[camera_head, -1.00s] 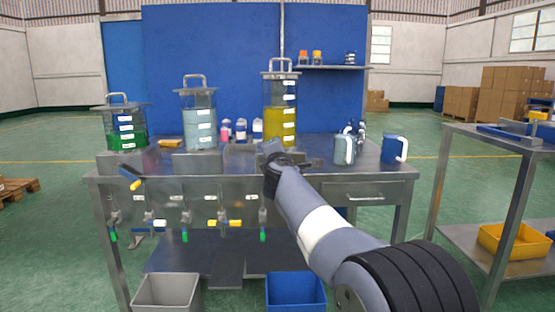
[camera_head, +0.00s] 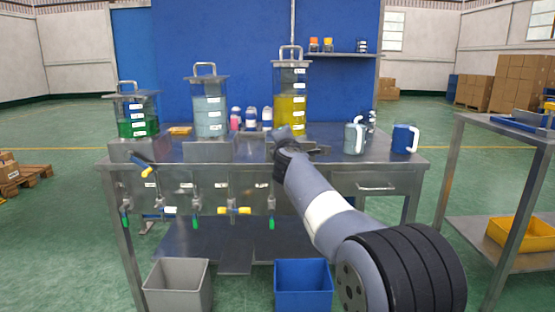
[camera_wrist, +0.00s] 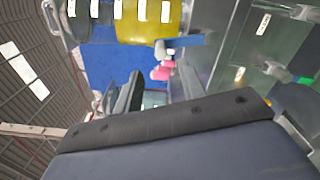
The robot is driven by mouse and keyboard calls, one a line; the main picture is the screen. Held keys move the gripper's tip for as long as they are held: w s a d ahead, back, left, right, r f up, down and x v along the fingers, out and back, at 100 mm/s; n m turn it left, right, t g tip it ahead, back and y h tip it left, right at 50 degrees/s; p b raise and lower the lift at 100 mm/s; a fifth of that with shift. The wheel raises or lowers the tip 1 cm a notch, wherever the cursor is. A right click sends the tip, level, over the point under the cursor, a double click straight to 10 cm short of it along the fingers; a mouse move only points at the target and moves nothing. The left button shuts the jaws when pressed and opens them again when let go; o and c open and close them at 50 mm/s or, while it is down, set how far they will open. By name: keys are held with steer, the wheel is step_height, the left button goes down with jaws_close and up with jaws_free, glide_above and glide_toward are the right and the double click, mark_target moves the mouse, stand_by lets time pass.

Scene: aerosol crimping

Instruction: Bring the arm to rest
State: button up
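My arm reaches from the lower right up to the steel workbench (camera_head: 235,150). My gripper (camera_head: 312,149) is at the arm's far end, over the bench top in front of the yellow-liquid tank (camera_head: 291,112). In the wrist view, the grey and dark gripper body fills the bottom, and the view is turned sideways. No held object is visible. The yellow tank (camera_wrist: 150,20) shows at the top there.
A blue-grey tank (camera_head: 209,120) and a green tank (camera_head: 136,128) stand left, with valves hanging below. Jugs, including a blue one (camera_head: 401,139), stand right. A grey bin (camera_head: 178,288) and a blue bin (camera_head: 302,287) sit below. A steel rack (camera_head: 490,128) stands at right.

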steer(key=shift+w+p, duration=2.2)
steer(key=shift+w, duration=1.95)
steer(key=shift+s, duration=0.15)
steer(key=s+b, duration=0.6)
steer(key=s, duration=0.5)
steer(key=w+p, duration=0.6)
steer(key=w, duration=0.5)
steer(key=shift+r, duration=0.15)
steer(key=a+f, duration=0.2)
steer(key=a, duration=0.1)
steer(key=n+b, duration=0.3)
steer(key=n, duration=0.3)
glide_toward(267, 146)
steer(key=shift+w+a+f, duration=0.25)
steer(key=shift+w+f, duration=0.65)
steer(key=shift+f, duration=0.1)
steer(key=shift+w+a+f, duration=0.2)
steer(key=shift+w+f, duration=0.7)
steer(key=shift+f, duration=0.05)
